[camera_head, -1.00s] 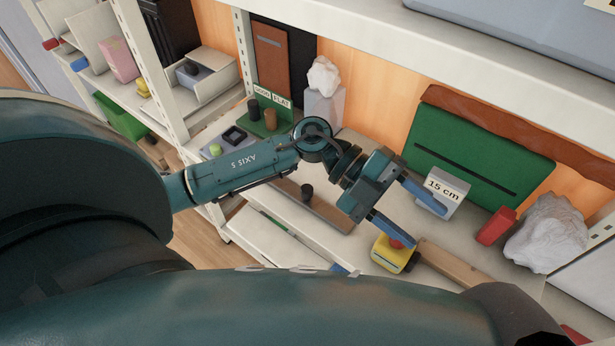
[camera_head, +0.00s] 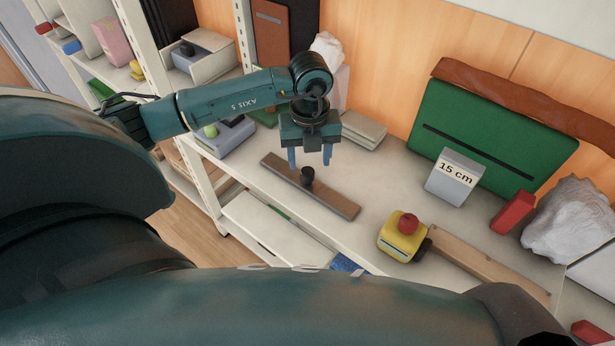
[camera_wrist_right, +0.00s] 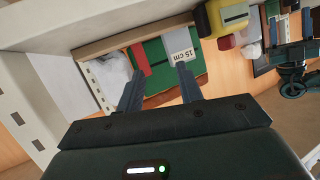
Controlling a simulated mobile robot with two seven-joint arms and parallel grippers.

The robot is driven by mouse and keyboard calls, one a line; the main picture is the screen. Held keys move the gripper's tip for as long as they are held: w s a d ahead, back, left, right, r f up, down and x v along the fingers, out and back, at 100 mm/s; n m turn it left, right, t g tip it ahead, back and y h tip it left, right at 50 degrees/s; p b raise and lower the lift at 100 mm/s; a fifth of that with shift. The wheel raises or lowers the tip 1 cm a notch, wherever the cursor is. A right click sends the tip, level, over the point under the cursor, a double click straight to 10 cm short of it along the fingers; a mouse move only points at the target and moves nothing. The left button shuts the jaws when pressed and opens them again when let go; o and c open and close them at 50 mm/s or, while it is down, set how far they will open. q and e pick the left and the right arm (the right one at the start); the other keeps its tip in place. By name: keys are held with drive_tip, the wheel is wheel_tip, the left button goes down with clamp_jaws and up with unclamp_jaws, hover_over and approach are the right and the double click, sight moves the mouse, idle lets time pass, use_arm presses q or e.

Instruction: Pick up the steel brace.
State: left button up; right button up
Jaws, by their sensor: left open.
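A flat grey-brown bar with a black knob (camera_head: 275,167) lies on the shelf; I take it to be the steel brace. The knob stands up near the bar's middle. My left gripper (camera_head: 310,160) points down just above and behind the knob, its two blue fingers apart with nothing between them. From this angle I cannot tell how high the fingertips are above the bar. My right gripper (camera_wrist_right: 157,80) shows in the right wrist view with its two dark fingers apart and empty.
A yellow block with a red knob (camera_head: 397,245) and a wooden strip (camera_head: 490,267) lie to the right. Behind them are a "15 cm" block (camera_head: 453,180), a red block (camera_head: 512,212) and a green panel (camera_head: 480,120). A shelf post (camera_head: 200,165) stands left.

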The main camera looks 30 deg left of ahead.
use_arm(q)
drive_tip(key=shift+s+a+f, duration=0.1)
drive_tip(key=shift+s+f, duration=0.05)
drive_tip(key=shift+f, duration=1.25)
drive_tip(key=shift+s+a+f, duration=0.1)
drive_tip(key=shift+f, duration=1.25)
drive_tip(key=shift+c, duration=0.4)
drive_tip(key=shift+d+r, duration=0.1)
clamp_jaws()
